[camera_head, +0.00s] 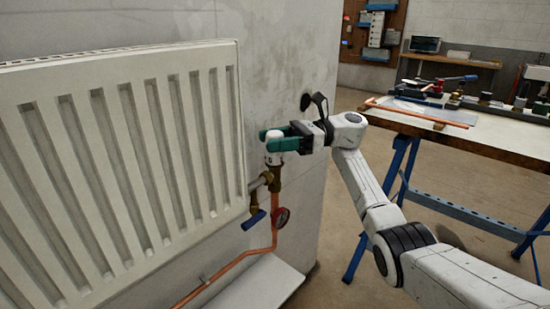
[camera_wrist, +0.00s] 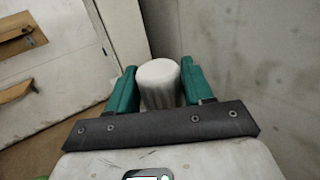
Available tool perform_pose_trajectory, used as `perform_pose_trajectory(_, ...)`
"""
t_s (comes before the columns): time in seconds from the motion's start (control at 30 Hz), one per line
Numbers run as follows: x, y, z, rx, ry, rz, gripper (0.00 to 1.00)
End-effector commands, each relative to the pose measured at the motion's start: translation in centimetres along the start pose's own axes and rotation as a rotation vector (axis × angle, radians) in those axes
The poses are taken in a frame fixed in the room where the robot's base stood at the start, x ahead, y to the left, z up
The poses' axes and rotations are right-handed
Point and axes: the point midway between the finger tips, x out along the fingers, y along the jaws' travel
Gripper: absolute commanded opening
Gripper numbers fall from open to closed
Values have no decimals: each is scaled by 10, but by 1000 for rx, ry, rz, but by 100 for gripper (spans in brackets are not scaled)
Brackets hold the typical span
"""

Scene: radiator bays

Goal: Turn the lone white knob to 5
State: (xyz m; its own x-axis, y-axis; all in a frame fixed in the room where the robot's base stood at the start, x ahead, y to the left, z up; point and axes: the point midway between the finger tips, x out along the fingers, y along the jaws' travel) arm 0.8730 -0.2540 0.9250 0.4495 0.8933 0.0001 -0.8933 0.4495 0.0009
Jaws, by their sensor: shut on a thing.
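The white knob (camera_head: 275,146) sits upright on top of a brass valve (camera_head: 274,178) at the right end of the radiator. My gripper (camera_head: 275,136) reaches in from the right, with its green fingers on either side of the knob. In the wrist view the knob (camera_wrist: 159,82) stands between the two green fingers (camera_wrist: 158,88), and the gripper is shut on it. The fingers hide part of the knob in the head view. I cannot read any numbers on the knob.
The white radiator (camera_head: 120,160) stands close at the left. A workbench (camera_head: 480,130) with tools and blue trestles stands at the right.

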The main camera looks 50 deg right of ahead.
Motion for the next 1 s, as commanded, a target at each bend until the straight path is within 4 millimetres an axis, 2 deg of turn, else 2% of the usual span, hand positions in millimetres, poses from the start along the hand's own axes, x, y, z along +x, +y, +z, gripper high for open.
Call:
perform_pose_trajectory(0.03,0,0,-6,-1,2,17,21)
perform_pose_trajectory(0.8,1,0,0,0,1,81,21)
perform_pose_trajectory(0.83,1,0,0,0,1,81,52)
perform_pose_trajectory(1.0,1,0,0,0,1,80,68)
